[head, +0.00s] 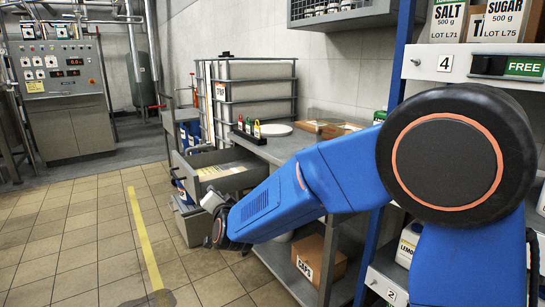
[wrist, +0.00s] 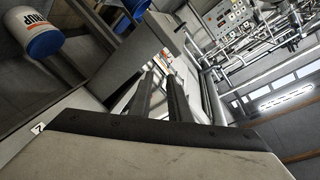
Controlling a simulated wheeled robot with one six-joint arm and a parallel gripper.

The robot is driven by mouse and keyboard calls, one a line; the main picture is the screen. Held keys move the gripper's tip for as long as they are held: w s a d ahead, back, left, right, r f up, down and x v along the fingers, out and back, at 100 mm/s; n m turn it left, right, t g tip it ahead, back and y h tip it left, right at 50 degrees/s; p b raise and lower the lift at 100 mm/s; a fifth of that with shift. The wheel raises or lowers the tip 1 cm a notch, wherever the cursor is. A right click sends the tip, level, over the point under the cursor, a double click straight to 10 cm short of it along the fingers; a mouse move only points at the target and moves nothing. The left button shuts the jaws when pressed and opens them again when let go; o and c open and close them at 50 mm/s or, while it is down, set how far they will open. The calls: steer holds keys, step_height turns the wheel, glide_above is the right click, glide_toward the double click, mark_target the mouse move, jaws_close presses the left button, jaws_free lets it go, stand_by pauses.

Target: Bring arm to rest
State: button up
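My blue arm reaches from the right of the head view down to the left, ending in a dark wrist beside the bench. In the wrist view my gripper (wrist: 160,84) has two dark fingers standing apart, with nothing seen held between them. In the head view the fingers cannot be made out. An open grey drawer (head: 228,179) with pale contents is pulled out just above and behind the wrist. Whether the wrist touches it cannot be told.
A grey bench (head: 285,147) with small bottles (head: 248,127) runs along the wall. A CAPS box (head: 318,256) sits on its lower shelf. A control cabinet (head: 67,95) stands far left. A white tub (wrist: 40,33) shows in the wrist view. Tiled floor (head: 75,235) at left is clear.

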steer(key=s+d+r+n+g+h, duration=0.15)
steer(key=s+d, duration=0.25)
steer(key=d, duration=0.5)
steer(key=s+d+n+g, duration=0.15)
steer(key=s+d, duration=0.25)
steer(key=d, duration=0.4)
steer(key=s+d+r+n+g, duration=0.1)
steer(key=s+d+g, duration=0.15)
steer(key=d, duration=0.65)
steer(key=s+d+f+g+h, duration=0.2)
steer(key=s+d+f, duration=0.2)
steer(key=s+d, duration=0.7)
steer(key=s+d+f+n+g+h, duration=0.1)
steer(key=s+d+f+g+h, duration=0.2)
steer(key=s+d, duration=0.8)
steer(key=s+f, duration=0.1)
steer(key=s, duration=0.6)
steer(key=shift+s, duration=0.35)
steer(key=shift+f, duration=0.1)
